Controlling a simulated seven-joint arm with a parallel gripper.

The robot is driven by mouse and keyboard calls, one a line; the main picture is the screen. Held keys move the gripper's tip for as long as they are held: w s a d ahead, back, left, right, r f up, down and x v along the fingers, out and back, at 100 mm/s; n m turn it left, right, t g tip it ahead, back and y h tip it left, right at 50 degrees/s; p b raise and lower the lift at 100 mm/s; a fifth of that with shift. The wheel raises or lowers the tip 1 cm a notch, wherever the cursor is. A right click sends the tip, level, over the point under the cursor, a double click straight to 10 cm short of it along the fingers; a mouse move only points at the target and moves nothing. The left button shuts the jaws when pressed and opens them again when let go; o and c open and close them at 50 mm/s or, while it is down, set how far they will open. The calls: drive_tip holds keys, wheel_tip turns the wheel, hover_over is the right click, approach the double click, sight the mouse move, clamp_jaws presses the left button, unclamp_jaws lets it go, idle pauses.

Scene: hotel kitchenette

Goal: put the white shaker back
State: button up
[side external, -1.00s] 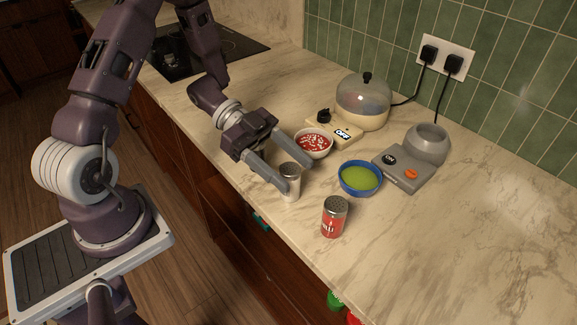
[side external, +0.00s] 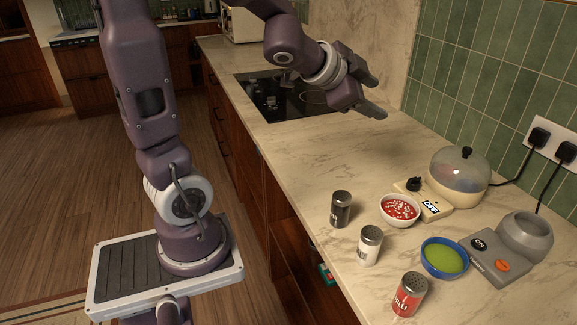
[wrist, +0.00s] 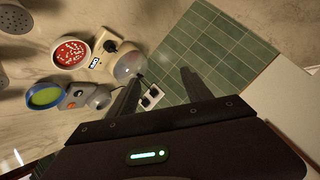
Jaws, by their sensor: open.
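The white shaker (side external: 369,246), with a grey perforated cap, stands upright on the counter. It is between a dark shaker (side external: 340,209) and a red shaker (side external: 408,295), apart from both. My gripper (side external: 381,97) is open and empty, raised well above the counter near the hob, far from the shakers. In the wrist view, its fingers (wrist: 160,87) are spread with nothing between them. A grey shaker cap (wrist: 20,18) shows at that view's upper left; I cannot tell which shaker it belongs to.
A bowl of red food (side external: 400,209) and a blue bowl with green contents (side external: 445,258) stand right of the shakers. Behind them are a domed appliance (side external: 459,178) and a grey switched device (side external: 500,258), with cords to a wall outlet (side external: 553,141). The counter's middle is clear.

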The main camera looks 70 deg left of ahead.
drive_tip(key=s+d+f+n+g+h, duration=0.1)
drive_tip(key=s+d+n+g, duration=0.2)
drive_tip(key=s, duration=0.9)
drive_tip(key=s+d+f+n+g+h, duration=0.1)
drive_tip(key=s+d+f+n+g, duration=0.1)
drive_tip(key=s+d, duration=0.6)
drive_tip(key=s+n+g, duration=0.1)
drive_tip(key=s, duration=0.2)
drive_tip(key=shift+s+d, duration=0.3)
drive_tip(key=shift+s, duration=0.05)
